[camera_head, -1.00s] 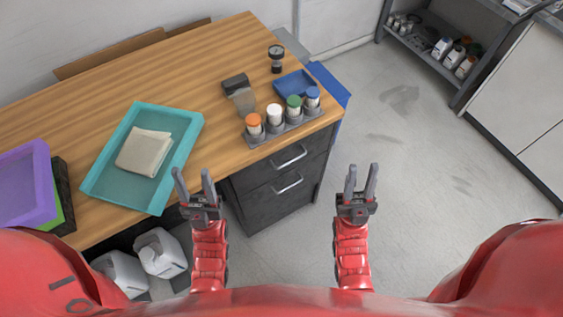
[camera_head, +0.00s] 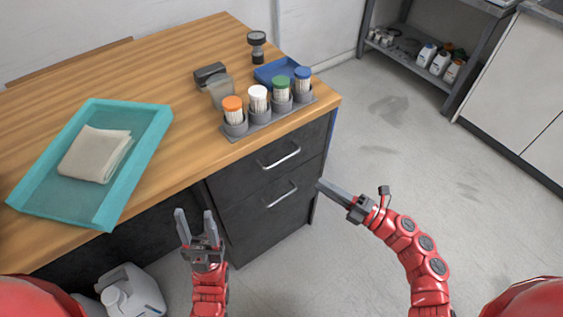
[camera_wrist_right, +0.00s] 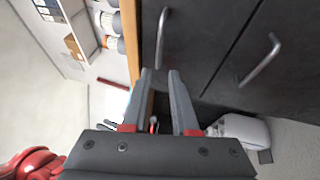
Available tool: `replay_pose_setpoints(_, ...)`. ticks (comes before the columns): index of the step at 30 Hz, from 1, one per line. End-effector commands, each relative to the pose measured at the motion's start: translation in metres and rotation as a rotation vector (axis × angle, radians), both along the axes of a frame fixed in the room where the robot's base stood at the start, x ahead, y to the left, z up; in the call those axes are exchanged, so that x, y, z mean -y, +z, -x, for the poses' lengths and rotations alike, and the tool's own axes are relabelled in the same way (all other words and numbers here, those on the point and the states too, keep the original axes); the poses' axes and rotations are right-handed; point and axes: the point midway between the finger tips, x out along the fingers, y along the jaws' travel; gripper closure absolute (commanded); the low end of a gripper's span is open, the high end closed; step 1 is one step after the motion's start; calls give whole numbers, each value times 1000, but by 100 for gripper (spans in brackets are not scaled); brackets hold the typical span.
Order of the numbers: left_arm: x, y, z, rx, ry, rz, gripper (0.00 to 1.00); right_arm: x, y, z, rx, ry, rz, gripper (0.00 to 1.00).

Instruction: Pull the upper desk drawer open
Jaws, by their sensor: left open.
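The upper drawer (camera_head: 255,175) is a dark panel under the right end of the wooden desk, and its face looks flush and closed. Its silver bar handle (camera_head: 281,156) also shows in the right wrist view (camera_wrist_right: 161,38), ahead of the fingertips. My right gripper (camera_head: 320,186) is in front of the drawers, right of the handles, pointing left; its fingers (camera_wrist_right: 160,72) are parted and empty, apart from the handle. My left gripper (camera_head: 194,213) is open and empty, in front of the desk, left of the drawers.
A lower drawer with its own handle (camera_head: 281,194) sits below. A rack of capped containers (camera_head: 265,117) stands near the desk edge above, with a teal tray (camera_head: 92,215) at left. The floor (camera_head: 390,140) at right is clear.

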Motion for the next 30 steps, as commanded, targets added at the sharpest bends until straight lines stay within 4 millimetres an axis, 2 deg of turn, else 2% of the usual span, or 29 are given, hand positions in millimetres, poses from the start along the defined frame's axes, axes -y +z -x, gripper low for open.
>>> replay_pose_setpoints(6,0,5,0,0,0,0,50,-47,13,-26,5,8,-4,73)
replay_pose_setpoints(15,0,9,0,0,0,0,50,-101,22,-59,1,5,-5,73)
replay_pose_setpoints(21,0,10,0,0,0,0,50,-117,25,-71,0,3,-3,73)
replay_pose_setpoints(30,0,10,0,0,0,0,50,-121,25,-72,-1,3,-4,73)
